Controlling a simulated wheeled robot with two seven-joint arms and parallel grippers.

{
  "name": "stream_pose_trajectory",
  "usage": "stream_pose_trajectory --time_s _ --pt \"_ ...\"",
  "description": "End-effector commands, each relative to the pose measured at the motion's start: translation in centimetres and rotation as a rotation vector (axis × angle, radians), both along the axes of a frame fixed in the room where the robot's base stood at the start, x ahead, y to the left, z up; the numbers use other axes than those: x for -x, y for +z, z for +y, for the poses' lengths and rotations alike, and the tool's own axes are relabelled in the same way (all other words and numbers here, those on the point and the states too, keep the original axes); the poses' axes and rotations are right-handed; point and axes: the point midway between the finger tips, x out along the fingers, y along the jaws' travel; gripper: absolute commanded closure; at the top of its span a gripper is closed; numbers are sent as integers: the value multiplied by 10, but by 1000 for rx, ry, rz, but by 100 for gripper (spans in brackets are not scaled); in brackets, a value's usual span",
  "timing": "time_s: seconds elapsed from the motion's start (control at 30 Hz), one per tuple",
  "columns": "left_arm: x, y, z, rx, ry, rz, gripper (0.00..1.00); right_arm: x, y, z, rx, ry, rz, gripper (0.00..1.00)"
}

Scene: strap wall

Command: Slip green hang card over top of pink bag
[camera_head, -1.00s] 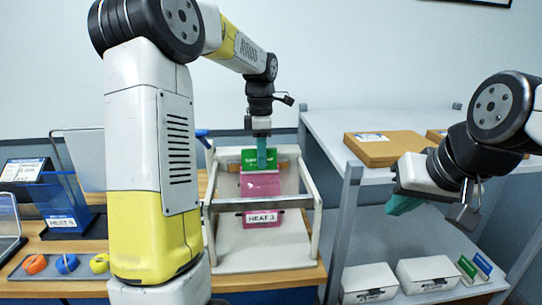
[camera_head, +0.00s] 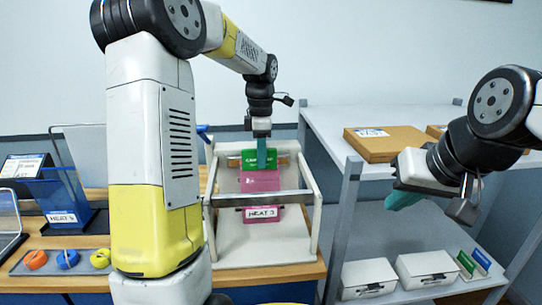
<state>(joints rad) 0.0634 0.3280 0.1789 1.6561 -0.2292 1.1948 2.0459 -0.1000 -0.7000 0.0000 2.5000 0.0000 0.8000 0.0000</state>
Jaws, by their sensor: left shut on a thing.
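The green hang card (camera_head: 249,159) is at the top of the pink bag (camera_head: 260,182), in front of the upper part of a white stand. My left gripper (camera_head: 261,160) comes down from above and is shut on the green hang card. Its teal fingers cover the card's middle. The pink bag hangs below the card, behind the stand's metal crossbar. Whether the card is around the bag's top or just in front of it, I cannot tell. My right gripper (camera_head: 405,197) is off to the right, away from both; its jaw gap does not show clearly.
A grey shelf at right holds cardboard boxes (camera_head: 385,143) and white boxes (camera_head: 368,278).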

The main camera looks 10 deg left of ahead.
Motion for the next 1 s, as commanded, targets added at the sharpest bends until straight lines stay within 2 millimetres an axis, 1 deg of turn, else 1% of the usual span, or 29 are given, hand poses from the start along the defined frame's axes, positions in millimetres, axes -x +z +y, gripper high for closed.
stream_pose_trajectory --time_s 0.63,0.67,0.7,0.77,0.8,1.0 --pt "0 -8 0 0 0 1 100 0 0 0 0 0 0 100" --pt "0 -8 0 0 0 0 81 0 0 0 0 0 0 100" --pt "0 -8 0 0 0 0 73 0 0 0 0 0 0 100" --pt "0 -8 0 0 0 0 61 0 0 0 0 0 0 100" --pt "0 -8 0 0 0 -1 57 0 0 0 0 0 0 100" --pt "-2 -8 1 0 0 -5 57 0 0 0 0 0 0 100"
